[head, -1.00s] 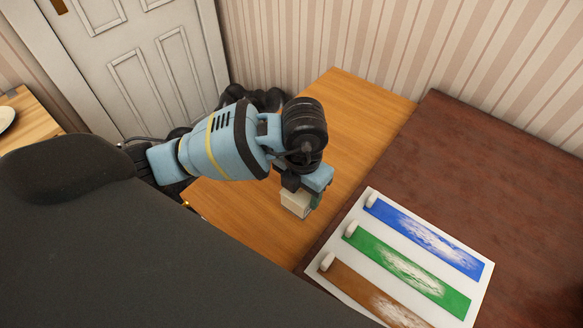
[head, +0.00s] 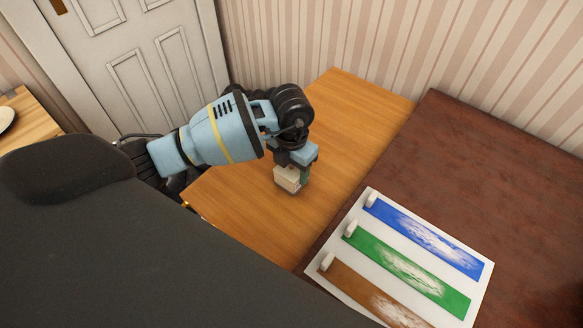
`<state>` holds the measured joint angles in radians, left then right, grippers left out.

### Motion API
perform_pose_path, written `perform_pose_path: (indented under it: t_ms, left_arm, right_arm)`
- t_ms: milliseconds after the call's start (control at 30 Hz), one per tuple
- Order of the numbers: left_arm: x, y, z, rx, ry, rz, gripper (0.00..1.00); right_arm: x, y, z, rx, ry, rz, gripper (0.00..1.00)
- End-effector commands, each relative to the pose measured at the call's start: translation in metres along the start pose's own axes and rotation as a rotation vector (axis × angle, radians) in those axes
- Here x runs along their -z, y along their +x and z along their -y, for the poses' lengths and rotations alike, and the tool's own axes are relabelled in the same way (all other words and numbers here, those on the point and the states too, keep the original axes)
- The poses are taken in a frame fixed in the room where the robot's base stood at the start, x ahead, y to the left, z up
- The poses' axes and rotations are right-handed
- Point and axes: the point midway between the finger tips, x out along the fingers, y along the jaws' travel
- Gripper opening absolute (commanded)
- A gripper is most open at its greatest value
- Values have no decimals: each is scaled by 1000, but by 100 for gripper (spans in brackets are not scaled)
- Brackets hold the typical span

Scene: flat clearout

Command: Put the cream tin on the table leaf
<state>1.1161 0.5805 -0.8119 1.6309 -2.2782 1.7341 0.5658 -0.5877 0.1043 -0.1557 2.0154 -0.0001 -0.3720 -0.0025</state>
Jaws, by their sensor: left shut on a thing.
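The cream tin (head: 287,178) is a small pale box held in my left gripper (head: 296,171). The gripper points down and is shut on the tin. The tin is at the surface of the orange-brown wooden table leaf (head: 240,218), near its middle. I cannot tell whether its bottom touches the wood. The gripper's fingers hide part of the tin. My right gripper is not in view.
A dark red-brown table (head: 520,190) adjoins the leaf on the right. On it lies a white sheet (head: 400,262) with blue, green and brown strips and small white pieces. A striped wall and a white door (head: 120,60) stand behind. The leaf is clear around the tin.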

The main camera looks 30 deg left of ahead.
Motion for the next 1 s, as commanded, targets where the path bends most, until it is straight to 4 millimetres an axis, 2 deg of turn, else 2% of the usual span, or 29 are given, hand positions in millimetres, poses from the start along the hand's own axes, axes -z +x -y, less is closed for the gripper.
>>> perform_pose_path:
  t_ms: [433, 467, 600, 867, 1000]
  left_arm:
    - [-1, 8, 0, -1, 0, 3, 29]
    - [0, 8, 0, -1, 0, 2, 62]
    - [0, 7, 0, -1, 0, 2, 80]
    - [0, 7, 0, -1, 0, 3, 80]
    - [-1, -1, 0, -1, 0, 5, 80]
  right_arm:
    - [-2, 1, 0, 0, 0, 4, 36]
    - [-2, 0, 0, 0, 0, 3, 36]
    - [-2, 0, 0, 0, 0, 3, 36]
    - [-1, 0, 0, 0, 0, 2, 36]
    - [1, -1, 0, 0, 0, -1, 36]
